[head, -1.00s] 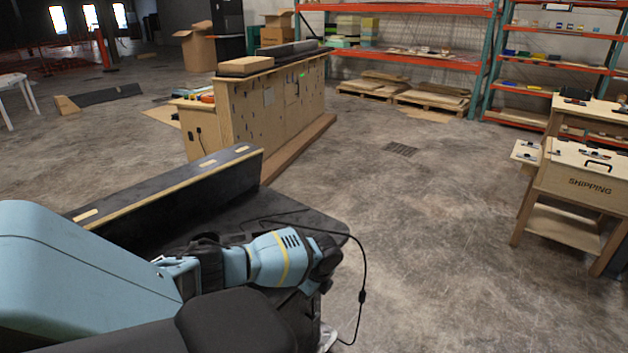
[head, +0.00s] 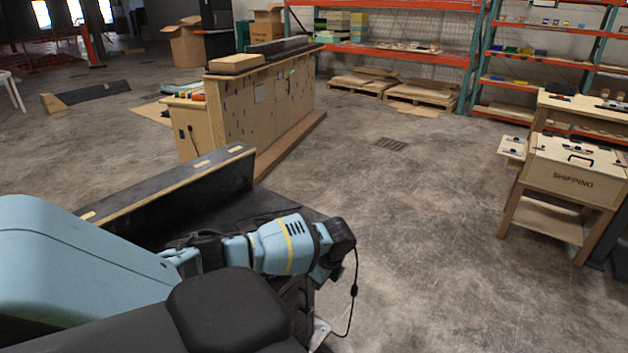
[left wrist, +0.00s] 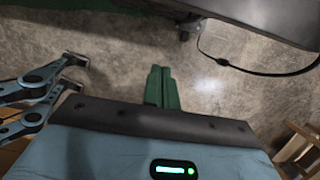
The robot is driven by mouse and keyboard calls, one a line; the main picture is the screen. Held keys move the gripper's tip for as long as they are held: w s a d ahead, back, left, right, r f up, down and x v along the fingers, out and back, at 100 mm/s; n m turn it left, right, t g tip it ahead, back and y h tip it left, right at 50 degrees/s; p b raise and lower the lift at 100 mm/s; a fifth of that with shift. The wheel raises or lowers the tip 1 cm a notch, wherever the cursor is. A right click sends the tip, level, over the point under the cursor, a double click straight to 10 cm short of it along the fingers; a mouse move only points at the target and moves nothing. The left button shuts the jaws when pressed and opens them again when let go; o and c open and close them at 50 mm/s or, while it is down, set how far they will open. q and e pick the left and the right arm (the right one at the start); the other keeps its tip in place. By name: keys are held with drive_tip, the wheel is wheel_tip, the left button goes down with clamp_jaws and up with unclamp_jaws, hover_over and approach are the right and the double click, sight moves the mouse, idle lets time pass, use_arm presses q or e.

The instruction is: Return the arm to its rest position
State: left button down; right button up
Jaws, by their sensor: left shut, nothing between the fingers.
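My left arm comes in from the left in the head view. Its light-blue forearm with a yellow stripe lies bent over the dark surface, and its dark end turns downward. The left gripper itself is hidden there. In the left wrist view my left gripper (left wrist: 163,88) shows two green fingers side by side, shut and empty, pointing away from a blue housing with a lit green indicator. Bare floor lies beyond the fingertips.
A wooden counter (head: 262,105) stands ahead, with a dark panel (head: 165,190) nearer me. A wooden shipping stand (head: 575,178) is at right, and orange racks (head: 390,52) stand behind. A black cable (head: 354,290) hangs beside my arm. The concrete floor between is clear.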

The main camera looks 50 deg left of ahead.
use_arm(q)
drive_tip(key=v, duration=0.3)
drive_tip(key=shift+d+f, duration=0.1)
drive_tip(key=s+d+f+n+t+h, duration=0.1)
drive_tip(key=s+d+f+t+h, duration=0.15)
drive_tip(key=d+f, duration=0.5)
drive_tip(key=s+d+f+n+t+h, duration=0.1)
drive_tip(key=s+d+f, duration=0.4)
drive_tip(key=d, duration=0.4)
drive_tip(key=s+d+f+n+t+h, duration=0.2)
drive_tip(key=s+d+f+n, duration=0.2)
drive_tip(key=s+d, duration=0.5)
drive_tip(key=s+r+n+t, duration=0.2)
drive_tip(key=s+n, duration=0.1)
drive_tip(key=s, duration=0.2)
drive_tip(key=s+d+r+n+t, duration=0.1)
drive_tip(key=s+r+n+t, duration=0.1)
drive_tip(key=s+n, duration=0.2)
drive_tip(key=shift+s+d+r+y+p, duration=0.35)
drive_tip(key=shift+s+y, duration=0.1)
drive_tip(key=shift+s, duration=0.65)
